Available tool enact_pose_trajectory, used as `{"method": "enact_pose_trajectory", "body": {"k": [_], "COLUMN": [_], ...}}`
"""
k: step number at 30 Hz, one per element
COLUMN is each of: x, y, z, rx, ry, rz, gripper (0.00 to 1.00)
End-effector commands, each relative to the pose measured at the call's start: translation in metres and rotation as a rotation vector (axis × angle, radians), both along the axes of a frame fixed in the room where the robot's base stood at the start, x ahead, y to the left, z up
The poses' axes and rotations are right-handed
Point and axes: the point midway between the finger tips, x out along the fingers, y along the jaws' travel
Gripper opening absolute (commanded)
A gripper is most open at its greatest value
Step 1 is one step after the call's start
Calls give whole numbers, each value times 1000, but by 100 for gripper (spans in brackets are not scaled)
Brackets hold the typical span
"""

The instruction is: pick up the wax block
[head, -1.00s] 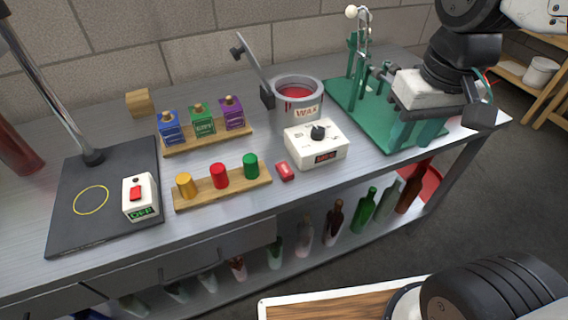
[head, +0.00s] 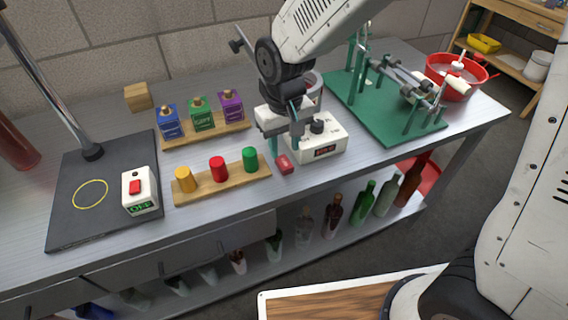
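The wax block (head: 285,165) is a small red block lying on the grey bench, in front of the white control box and right of the green plug. My gripper (head: 286,149) is just above and behind it, pointing down, with its teal fingers apart. Nothing shows between the fingers. The block looks uncovered, and I cannot tell whether a fingertip touches it. The wax pot (head: 316,90) stands behind, mostly hidden by my arm.
The white control box (head: 325,144) with a black knob is close on the right. A wooden strip (head: 213,190) with yellow, red and green plugs is close on the left. Labelled bottles (head: 201,115) stand behind. A green stand (head: 380,115) is at the right.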

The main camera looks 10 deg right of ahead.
Motion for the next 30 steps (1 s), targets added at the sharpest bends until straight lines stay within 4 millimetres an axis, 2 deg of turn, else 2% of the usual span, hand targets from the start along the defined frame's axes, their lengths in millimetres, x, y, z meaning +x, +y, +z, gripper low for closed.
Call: {"method": "enact_pose_trajectory", "body": {"k": [6,9,17,21,30], "x": [2,2,3,3,3], "y": [3,3,3,3,3], "z": [-33,-42,-45,-44,-44], "rx": [-2,-2,0,0,0], "ry": [3,3,0,1,1], "rz": [0,0,0,0,0], "gripper": [38,38,38,5,5]}}
